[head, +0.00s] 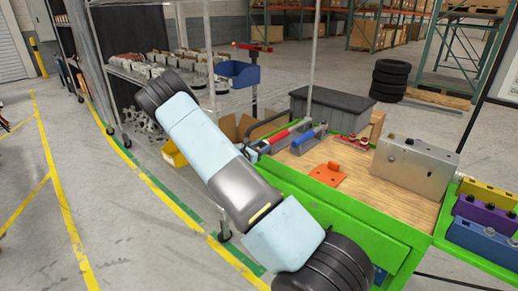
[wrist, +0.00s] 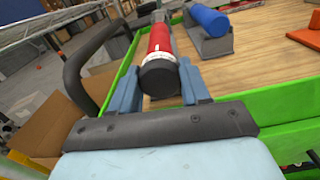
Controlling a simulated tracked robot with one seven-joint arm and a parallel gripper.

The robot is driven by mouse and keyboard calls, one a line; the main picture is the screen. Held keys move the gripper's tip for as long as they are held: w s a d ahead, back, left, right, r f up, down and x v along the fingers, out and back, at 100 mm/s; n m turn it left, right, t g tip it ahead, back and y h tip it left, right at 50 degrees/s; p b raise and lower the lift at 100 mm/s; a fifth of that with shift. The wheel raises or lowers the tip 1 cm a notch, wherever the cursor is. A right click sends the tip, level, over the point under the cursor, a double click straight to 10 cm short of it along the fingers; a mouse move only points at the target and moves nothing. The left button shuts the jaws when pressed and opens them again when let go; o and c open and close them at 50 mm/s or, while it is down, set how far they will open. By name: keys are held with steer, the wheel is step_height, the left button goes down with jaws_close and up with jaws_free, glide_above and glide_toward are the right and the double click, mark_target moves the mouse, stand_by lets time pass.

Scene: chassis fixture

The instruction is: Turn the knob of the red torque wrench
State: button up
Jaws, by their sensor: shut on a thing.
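The red torque wrench (wrist: 161,40) lies lengthwise in the wrist view, its black knob (wrist: 159,77) toward me and a pale ring behind the knob. My gripper (wrist: 158,84) has one blue-grey finger on each side of the knob and is shut on it. In the head view the red wrench (head: 280,136) lies near the left edge of the workbench, with my gripper (head: 256,149) at its near end. The far end of the wrench is hard to make out.
A blue-handled tool (head: 303,141) rests in a grey holder to the right. An orange bracket (head: 327,174) and a metal box (head: 414,160) are on the wooden top (head: 365,195). A dark curved handle (wrist: 72,70) and cardboard box (wrist: 32,125) stand left.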

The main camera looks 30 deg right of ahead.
steer(key=shift+n, duration=2.5)
steer(key=o, duration=1.1)
steer(key=shift+c, duration=0.2)
steer(key=shift+s+a, duration=0.15)
steer(key=shift+a, duration=0.4)
steer(key=v, duration=1.2)
steer(key=shift+a, duration=0.3)
steer(key=shift+s, duration=0.15)
